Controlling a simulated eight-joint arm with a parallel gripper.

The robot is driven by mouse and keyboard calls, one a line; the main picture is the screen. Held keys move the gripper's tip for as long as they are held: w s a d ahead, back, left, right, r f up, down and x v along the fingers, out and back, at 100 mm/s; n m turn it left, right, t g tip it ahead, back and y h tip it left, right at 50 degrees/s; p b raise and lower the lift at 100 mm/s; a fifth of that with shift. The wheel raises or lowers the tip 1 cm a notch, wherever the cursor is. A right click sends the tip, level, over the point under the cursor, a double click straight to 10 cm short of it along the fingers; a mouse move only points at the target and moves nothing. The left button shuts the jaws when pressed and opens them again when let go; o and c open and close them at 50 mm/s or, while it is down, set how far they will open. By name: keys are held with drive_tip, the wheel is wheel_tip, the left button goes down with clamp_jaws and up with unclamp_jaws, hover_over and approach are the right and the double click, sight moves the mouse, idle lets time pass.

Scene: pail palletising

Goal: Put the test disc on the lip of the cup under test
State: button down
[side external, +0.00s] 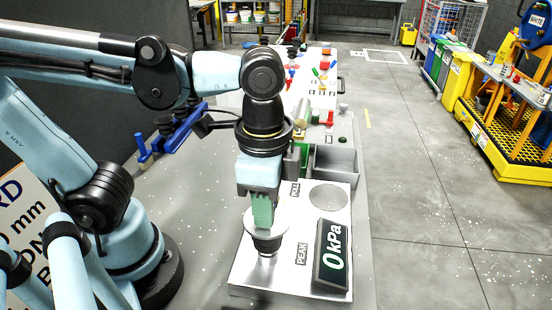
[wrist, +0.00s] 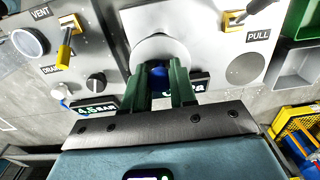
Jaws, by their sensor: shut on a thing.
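My gripper (side external: 262,222) points down with its green fingers shut on the test disc; in the wrist view, a blue part (wrist: 158,75) shows between the fingertips (wrist: 165,90). The pale round test disc (side external: 282,223) lies flat under the fingers, and its white face also shows in the wrist view (wrist: 160,46). The dark cup under test (side external: 267,244) stands upright on the metal plate directly below the disc. I cannot tell whether the disc touches its lip. In the wrist view the fingers and disc hide the cup.
The display (side external: 332,255) reading 0 kPa stands right of the cup. A marked circle (side external: 328,197) by the PULL label is empty. Grey bins (side external: 336,165) stand behind the plate. The wrist view shows yellow-handled valves (wrist: 66,50) and a black knob (wrist: 96,84).

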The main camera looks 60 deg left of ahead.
drive_tip(key=shift+f, duration=0.65)
idle(0.3)
drive_tip(key=c, duration=0.8)
unclamp_jaws()
wheel_tip(320, 180, up, 12)
drive_tip(key=w+a+f+n+t, duration=0.2)
drive_tip(key=a+f+n, duration=0.1)
drive_tip(key=a+f, duration=0.1)
drive_tip(key=w+a+f+n+t, duration=0.2)
drive_tip(key=w+a+f+n, duration=0.1)
drive_tip(key=a+f, duration=0.1)
drive_tip(key=w+a+f+n+t, duration=0.3)
drive_tip(key=a+f, duration=0.1)
drive_tip(key=shift+w+f, duration=0.1)
drive_tip(key=shift+w, duration=0.15)
